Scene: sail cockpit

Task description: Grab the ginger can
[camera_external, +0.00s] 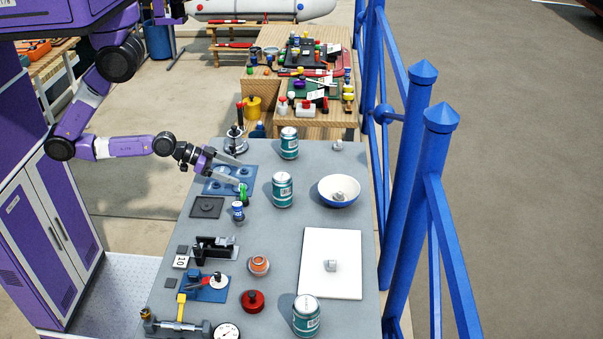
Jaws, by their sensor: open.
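Three similar teal cans with pale labels stand upright on the grey table (338,221): a far can (289,142), a middle can (282,190) and a near can (306,315). Their label text is too small to read, so I cannot tell which is the ginger can. My gripper (241,173) is open and empty, over the left part of the table above a blue plate. Its fingers point right, towards the gap between the far and middle cans, and are apart from both. A green item (243,195) is close to the nearer fingertip; I cannot tell if they touch.
A blue-rimmed white bowl (339,191) holding a small grey piece is right of the middle can. A white board (333,278) lies in front of it. A small blue can (238,211), an orange-topped item (259,264) and a red item (253,300) stand nearby. Blue railing (408,180) borders the right.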

